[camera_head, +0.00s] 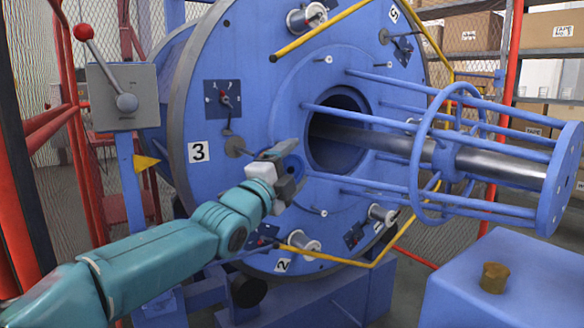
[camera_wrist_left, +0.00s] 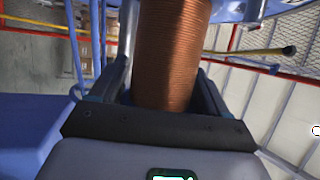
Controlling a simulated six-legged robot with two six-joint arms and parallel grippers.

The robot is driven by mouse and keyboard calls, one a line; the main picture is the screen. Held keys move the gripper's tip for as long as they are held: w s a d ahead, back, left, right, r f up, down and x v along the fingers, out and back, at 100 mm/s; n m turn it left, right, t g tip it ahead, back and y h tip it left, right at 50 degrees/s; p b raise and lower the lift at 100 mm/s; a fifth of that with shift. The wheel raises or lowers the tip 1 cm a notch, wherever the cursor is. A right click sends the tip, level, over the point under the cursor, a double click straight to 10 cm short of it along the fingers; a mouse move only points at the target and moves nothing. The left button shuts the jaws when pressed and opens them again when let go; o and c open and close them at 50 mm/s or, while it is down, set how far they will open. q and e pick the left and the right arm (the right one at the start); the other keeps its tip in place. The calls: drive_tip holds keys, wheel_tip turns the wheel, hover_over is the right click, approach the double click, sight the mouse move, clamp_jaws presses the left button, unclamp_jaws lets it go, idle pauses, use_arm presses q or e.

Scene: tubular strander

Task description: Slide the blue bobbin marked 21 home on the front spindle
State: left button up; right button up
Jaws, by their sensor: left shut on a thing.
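My left gripper (camera_head: 284,170) is at the front face of the big blue strander disc (camera_head: 262,100), left of its central opening. It is shut on a bobbin wound with copper wire (camera_wrist_left: 172,50), which fills the space between the fingers in the left wrist view. In the head view a small blue flange (camera_head: 293,166) of the bobbin shows beside the fingers. The mark 21 is not visible. The spindle behind the bobbin is hidden by the gripper, so I cannot tell how far the bobbin is on it. My right gripper is not in view.
Blue rods and a ring (camera_head: 424,160) stick out around the steel shaft (camera_head: 385,140), right of the gripper. Yellow bars (camera_head: 330,30) cross the disc's front. A lever box (camera_head: 123,95) stands left. A blue block (camera_head: 515,275) with a brass knob is at lower right.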

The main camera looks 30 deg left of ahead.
sight(248, 154)
use_arm(q)
drive_tip(key=shift+r, duration=0.15)
drive_tip(key=shift+a, duration=0.1)
drive_tip(key=shift+w+a+p, duration=0.35)
drive_tip(key=shift+a+p, duration=0.45)
drive_tip(key=shift+w+a+p, duration=0.3)
drive_tip(key=shift+a+p, duration=0.45)
drive_tip(key=shift+p, duration=0.05)
drive_tip(key=shift+w+a+p, duration=0.35)
drive_tip(key=shift+a+p, duration=0.45)
drive_tip(key=shift+w+a+p, duration=0.7)
drive_tip(key=shift+a+p, duration=0.85)
drive_tip(key=shift+a, duration=0.15)
drive_tip(key=shift+w+a+p, duration=0.7)
drive_tip(key=shift+a+p, duration=0.85)
drive_tip(key=shift+a, duration=0.1)
drive_tip(key=shift+w+a+p, duration=0.7)
drive_tip(key=shift+a+p, duration=0.85)
drive_tip(key=shift+a, duration=0.15)
